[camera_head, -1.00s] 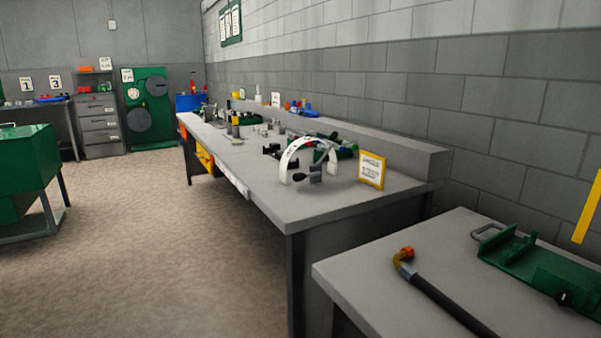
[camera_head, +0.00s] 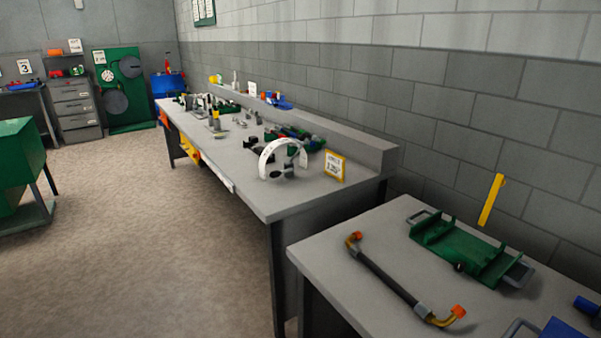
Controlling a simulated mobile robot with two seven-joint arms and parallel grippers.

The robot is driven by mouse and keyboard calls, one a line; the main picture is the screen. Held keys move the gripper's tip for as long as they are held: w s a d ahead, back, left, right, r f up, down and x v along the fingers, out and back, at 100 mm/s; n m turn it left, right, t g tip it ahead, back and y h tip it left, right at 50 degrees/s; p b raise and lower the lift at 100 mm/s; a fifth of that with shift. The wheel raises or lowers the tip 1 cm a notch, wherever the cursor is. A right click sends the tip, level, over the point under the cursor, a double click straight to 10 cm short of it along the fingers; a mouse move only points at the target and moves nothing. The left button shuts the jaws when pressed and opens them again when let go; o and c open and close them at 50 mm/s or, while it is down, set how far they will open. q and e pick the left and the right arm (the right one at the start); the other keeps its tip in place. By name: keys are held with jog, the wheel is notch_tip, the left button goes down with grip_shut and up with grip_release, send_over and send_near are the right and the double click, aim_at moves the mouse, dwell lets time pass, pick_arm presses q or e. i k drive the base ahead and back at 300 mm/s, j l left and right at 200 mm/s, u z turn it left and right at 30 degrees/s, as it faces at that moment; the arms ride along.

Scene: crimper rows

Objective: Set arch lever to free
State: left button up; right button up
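A white arch (camera_head: 265,160) stands near the close end of the long grey workbench (camera_head: 262,207). Dark parts, perhaps a lever and knobs, sit under and beside it, but they are too small for me to tell the lever's position. A small yellow-framed sign (camera_head: 334,167) stands to the right of the arch. Neither of my grippers shows in the view.
A nearer grey table (camera_head: 330,262) holds a dark hose (camera_head: 385,276) with orange-tipped ends and a green tray-like fixture (camera_head: 462,250). A green bin (camera_head: 20,165) stands at left. The floor (camera_head: 130,240) left of the workbench is clear.

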aim_at(276, 174)
jog(key=i+j+z, duration=0.1)
jog(key=j+z, duration=0.15)
jog(key=z, duration=0.25)
jog(key=j+z, duration=0.25)
jog(key=z, duration=0.25)
jog(key=j+z, duration=0.45)
jog(key=j, duration=0.4)
jog(key=j+z, duration=0.1)
jog(key=j, duration=0.35)
jog(key=k+j, duration=0.1)
jog(key=j, duration=0.35)
jog(key=z, duration=0.05)
